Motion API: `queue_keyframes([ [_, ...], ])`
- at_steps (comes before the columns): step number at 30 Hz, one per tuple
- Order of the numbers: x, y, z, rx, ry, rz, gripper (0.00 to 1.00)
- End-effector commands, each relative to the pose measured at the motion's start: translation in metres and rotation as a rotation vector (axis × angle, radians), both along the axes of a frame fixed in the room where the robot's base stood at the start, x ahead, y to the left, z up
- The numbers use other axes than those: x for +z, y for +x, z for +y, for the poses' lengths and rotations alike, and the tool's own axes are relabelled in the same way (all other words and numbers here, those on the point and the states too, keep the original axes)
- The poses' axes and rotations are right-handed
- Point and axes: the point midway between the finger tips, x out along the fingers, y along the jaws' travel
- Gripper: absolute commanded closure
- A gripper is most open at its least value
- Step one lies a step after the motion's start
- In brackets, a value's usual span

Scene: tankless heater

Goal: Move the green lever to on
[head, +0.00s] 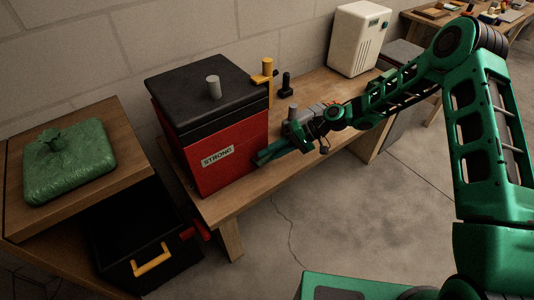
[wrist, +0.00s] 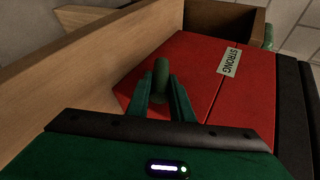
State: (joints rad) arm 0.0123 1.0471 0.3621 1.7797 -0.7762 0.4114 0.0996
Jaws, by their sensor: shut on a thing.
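The heater is a red box with a black top (head: 207,90) and a "STRONG" label (head: 217,156) on its front; the red face (wrist: 205,65) fills the middle of the wrist view. The green lever (wrist: 161,76) is a short dark green rod standing out from this face. My gripper (head: 262,157) is at the lower right of the heater's front. In the wrist view my gripper (wrist: 161,90) has its two green fingers on either side of the lever, shut on it. The lever cannot be told apart from the fingers in the head view.
The heater stands on a wooden bench (head: 230,201). Behind my arm are a yellow fitting (head: 264,77), a black upright piece (head: 287,84) and a white unit (head: 358,40). At left, a green lumpy object (head: 69,160) lies on a wooden cabinet. The floor in front is clear.

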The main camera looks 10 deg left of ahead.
Motion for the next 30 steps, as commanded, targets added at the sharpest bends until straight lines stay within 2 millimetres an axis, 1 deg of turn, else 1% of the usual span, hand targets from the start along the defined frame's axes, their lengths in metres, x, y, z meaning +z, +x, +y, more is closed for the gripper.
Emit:
queue_keyframes([
  [1, -0.001, 0.006, -0.003, -0.011, -0.006, -0.006, 0.75],
  [3, -0.001, 0.005, -0.003, -0.01, -0.006, -0.005, 0.61],
  [11, -0.001, 0.002, -0.002, -0.005, -0.003, -0.003, 0.61],
  [14, 0.001, 0.003, -0.004, -0.005, -0.003, -0.003, 0.61],
  [17, 0.006, 0.007, -0.012, -0.006, -0.002, -0.003, 0.61],
  [27, 0.037, 0.027, -0.062, -0.007, -0.002, -0.004, 0.61],
  [30, 0.044, 0.031, -0.074, -0.007, -0.004, -0.004, 0.61],
])
